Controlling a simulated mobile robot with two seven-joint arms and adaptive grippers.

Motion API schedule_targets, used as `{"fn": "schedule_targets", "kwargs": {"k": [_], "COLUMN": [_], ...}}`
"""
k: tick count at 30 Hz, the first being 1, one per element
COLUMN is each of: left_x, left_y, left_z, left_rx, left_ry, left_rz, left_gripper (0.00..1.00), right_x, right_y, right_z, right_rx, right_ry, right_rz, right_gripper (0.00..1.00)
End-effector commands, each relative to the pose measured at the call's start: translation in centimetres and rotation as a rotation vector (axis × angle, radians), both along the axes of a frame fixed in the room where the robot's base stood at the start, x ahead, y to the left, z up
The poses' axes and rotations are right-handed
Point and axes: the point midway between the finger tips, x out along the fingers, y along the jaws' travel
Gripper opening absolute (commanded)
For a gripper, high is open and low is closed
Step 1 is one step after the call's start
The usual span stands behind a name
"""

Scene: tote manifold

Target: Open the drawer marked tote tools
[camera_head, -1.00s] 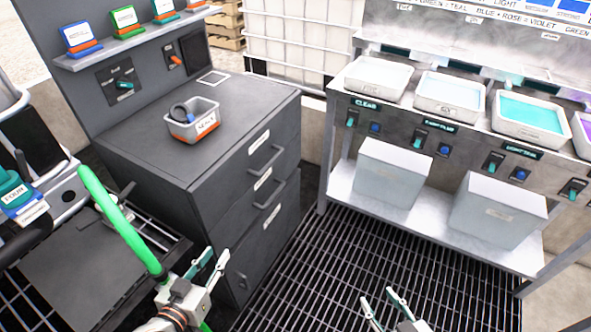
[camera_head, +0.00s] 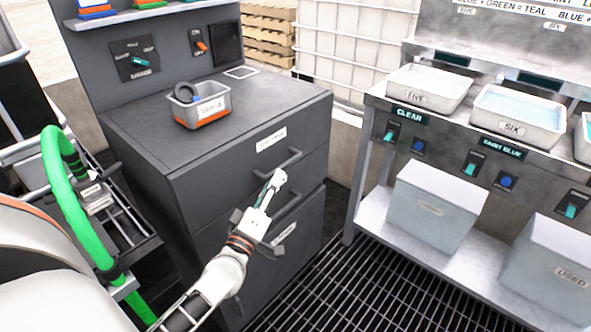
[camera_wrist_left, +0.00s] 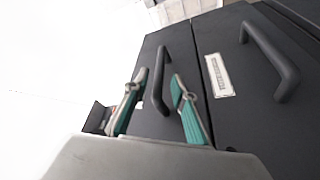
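The dark grey drawer cabinet (camera_head: 160,152) has stacked drawers with white labels too small to read, so I cannot tell which is marked tote tools. All visible drawers look closed. The top drawer has a label (camera_head: 271,139) and a bar handle (camera_head: 278,163); a second handle (camera_head: 287,207) is below, partly behind my gripper. My left gripper (camera_head: 274,182) is just in front of the top handle. In the left wrist view its fingers (camera_wrist_left: 158,88) are apart, with one handle (camera_wrist_left: 161,82) showing between them; contact is unclear. My right gripper is out of view.
A small grey bin (camera_head: 203,106) sits on the cabinet top. A steel bench (camera_head: 377,100) with trays and lidded boxes (camera_head: 433,208) stands to the right. Dark floor grating (camera_head: 345,270) lies between them. A green hose (camera_head: 75,225) is on the left.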

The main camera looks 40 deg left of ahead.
Motion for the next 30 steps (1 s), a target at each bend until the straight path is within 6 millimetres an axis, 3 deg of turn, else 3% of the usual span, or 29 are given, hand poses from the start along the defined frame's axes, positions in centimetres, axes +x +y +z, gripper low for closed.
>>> {"fn": "schedule_targets", "kwargs": {"k": [10,22,23,26,30], "left_x": [4.8,5.6,5.6,5.6,5.6], "left_y": [1.1,1.3,1.3,1.3,1.4], "left_z": [1.1,1.3,1.3,1.3,1.3], "left_rx": [0.0,0.001,0.001,0.001,0.002], "left_ry": [-0.001,0.001,0.001,0.001,0.001], "left_rz": [-0.001,-0.003,-0.003,-0.003,-0.003], "left_gripper": [0.26,0.26,0.24,0.0,0.0], "right_x": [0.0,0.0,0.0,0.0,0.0], "right_y": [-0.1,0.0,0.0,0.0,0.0], "right_z": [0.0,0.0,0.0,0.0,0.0], "right_rx": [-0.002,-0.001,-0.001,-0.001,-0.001], "right_ry": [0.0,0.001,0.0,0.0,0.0], "right_rz": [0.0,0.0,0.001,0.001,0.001], "right_gripper": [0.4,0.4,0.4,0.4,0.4]}}
